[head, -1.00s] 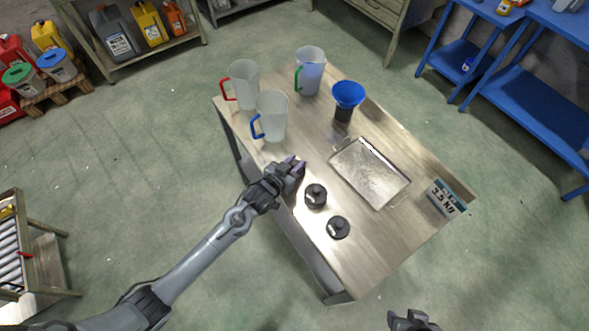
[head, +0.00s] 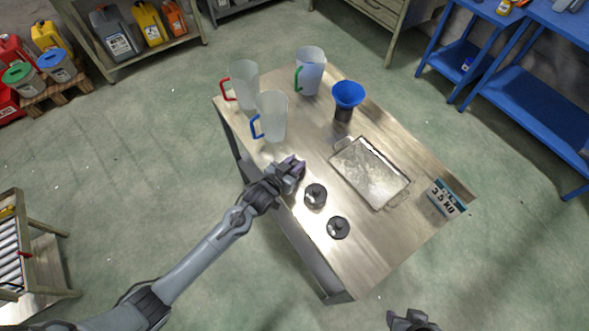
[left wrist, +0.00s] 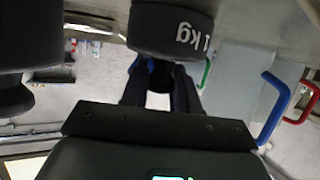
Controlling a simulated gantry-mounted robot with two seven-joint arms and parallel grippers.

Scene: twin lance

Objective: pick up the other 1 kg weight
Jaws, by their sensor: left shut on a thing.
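A black weight marked 1 kg (left wrist: 172,30) shows upside down at the top of the left wrist view. My left gripper (left wrist: 160,88) is shut on its knob. In the head view my left gripper (head: 297,166) is at the table's left edge and hides this weight. I cannot tell whether the weight touches the table. A second black weight (head: 316,196) stands just right of the gripper, and a third (head: 338,228) stands below that. A neighbouring weight (left wrist: 18,45) shows at the left of the wrist view. My right gripper (head: 410,322) is partly cut off at the bottom edge.
The table (head: 345,270) also holds a metal tray (head: 370,172), a 3.5 KG sign (head: 446,198), a blue funnel (head: 348,95) and jugs with red (head: 246,82), blue (head: 273,115) and green (head: 310,70) handles. The table's lower end is clear.

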